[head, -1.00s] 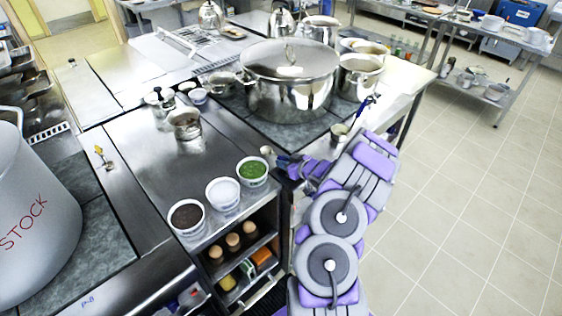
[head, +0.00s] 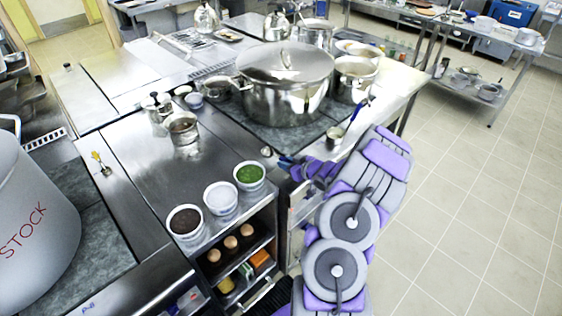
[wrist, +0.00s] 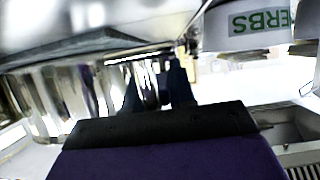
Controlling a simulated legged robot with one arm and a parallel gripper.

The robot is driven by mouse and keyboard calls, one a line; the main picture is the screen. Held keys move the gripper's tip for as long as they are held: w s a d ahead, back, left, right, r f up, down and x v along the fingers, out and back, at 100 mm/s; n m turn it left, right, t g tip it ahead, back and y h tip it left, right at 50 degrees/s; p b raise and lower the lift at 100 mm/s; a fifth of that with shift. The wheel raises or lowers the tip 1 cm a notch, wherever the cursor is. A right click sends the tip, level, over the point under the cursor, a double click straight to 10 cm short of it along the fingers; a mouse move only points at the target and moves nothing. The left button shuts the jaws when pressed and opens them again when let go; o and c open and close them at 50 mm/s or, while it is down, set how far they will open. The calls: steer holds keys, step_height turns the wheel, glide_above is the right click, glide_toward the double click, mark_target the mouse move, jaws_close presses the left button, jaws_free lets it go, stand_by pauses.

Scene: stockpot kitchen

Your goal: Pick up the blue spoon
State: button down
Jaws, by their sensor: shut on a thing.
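The blue spoon shows in the head view as a small steel bowl (head: 266,151) with a blue handle (head: 285,160) at the right edge of the steel counter. My gripper (head: 292,163) is shut on the handle, with the bowl sticking out to the left. I cannot tell whether the spoon still touches the counter. In the wrist view, dark blue shapes (wrist: 180,84) show at the jaws, but finger and handle are hard to tell apart there.
A large lidded pot (head: 286,85) stands behind my gripper. A blue-handled ladle (head: 335,132) is right of it. Tubs of green herbs (head: 249,175), white (head: 220,197) and dark contents (head: 186,221) line the counter's front edge. Open floor (head: 480,220) lies right.

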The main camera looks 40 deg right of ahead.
steer(key=s+d+r+p, duration=0.1)
steer(key=s+p, duration=0.1)
steer(key=s, duration=1.1)
steer(key=shift+r, duration=0.1)
steer(key=shift+w, duration=0.1)
